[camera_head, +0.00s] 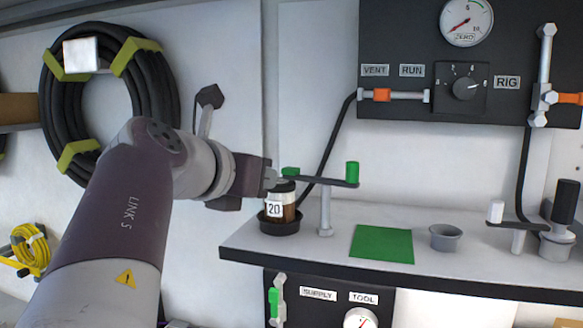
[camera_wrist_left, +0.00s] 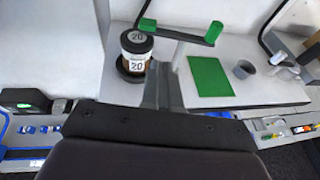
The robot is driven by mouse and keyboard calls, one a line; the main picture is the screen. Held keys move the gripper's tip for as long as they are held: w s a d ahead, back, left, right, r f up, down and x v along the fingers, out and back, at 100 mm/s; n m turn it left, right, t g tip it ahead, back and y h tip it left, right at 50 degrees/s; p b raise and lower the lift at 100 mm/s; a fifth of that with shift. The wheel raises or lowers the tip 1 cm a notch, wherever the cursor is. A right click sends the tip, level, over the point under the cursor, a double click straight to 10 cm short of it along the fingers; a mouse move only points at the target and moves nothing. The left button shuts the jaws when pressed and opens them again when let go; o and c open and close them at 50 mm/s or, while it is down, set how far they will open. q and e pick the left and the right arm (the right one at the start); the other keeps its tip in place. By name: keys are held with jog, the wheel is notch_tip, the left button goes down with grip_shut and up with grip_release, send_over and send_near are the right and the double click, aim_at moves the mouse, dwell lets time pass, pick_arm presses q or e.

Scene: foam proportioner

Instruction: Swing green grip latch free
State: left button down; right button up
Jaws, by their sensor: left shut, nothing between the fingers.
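The latch is a dark flat bar (camera_head: 325,182) on a light post (camera_head: 325,215), with an upright green grip (camera_head: 352,172) at its right end. Its green-tipped left end (camera_head: 290,171) lies over or beside the top of a brown bottle (camera_head: 283,200) marked 20. The bottle stands in a dark round holder (camera_head: 279,224). My left gripper (camera_head: 275,180) is at the bar's left end, beside the bottle top; whether it touches is unclear. In the left wrist view its fingers (camera_wrist_left: 162,85) are together and empty, with the green grip (camera_wrist_left: 214,33) beyond them. My right gripper is not in view.
A green mat (camera_head: 381,244) and grey cup (camera_head: 445,237) sit on the bench right of the post. A second lever (camera_head: 518,225) with a white grip is further right. A green-handled lever (camera_head: 274,302) is on the bench front. A black gauge panel (camera_head: 410,100) hangs behind.

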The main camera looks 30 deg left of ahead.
pick_arm(q)
jog(key=p, duration=0.4)
send_near(301, 176)
jog(key=x, duration=0.5)
jog(key=shift+w, duration=0.15)
jog(key=shift+w+d+f, duration=0.1)
jog(key=shift+w, duration=0.15)
